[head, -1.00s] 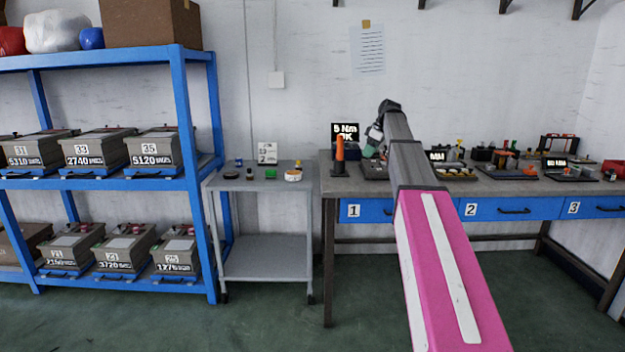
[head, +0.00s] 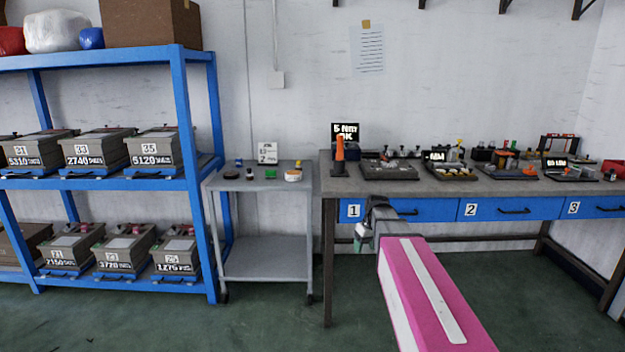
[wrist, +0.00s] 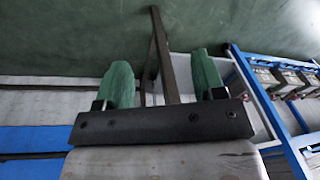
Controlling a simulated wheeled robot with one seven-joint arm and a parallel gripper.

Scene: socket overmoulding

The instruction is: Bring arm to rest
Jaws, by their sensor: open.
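My gripper (head: 360,243) hangs in front of the workbench (head: 448,184), below its top and near the drawer marked 1 (head: 375,210). My pink and white arm (head: 432,285) reaches to it from the bottom right in the head view. In the wrist view, the two green fingers of my gripper (wrist: 160,85) stand apart with nothing between them. A bench leg (wrist: 163,50) shows behind the gap between the fingers, with the green floor (wrist: 60,35) beyond.
A grey trolley (head: 262,245) with small items stands left of the bench. A blue shelf rack (head: 187,125) with numbered boxes is further left. An orange tool (head: 340,150) and several trays are on the bench top. Open floor (head: 265,325) lies in front.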

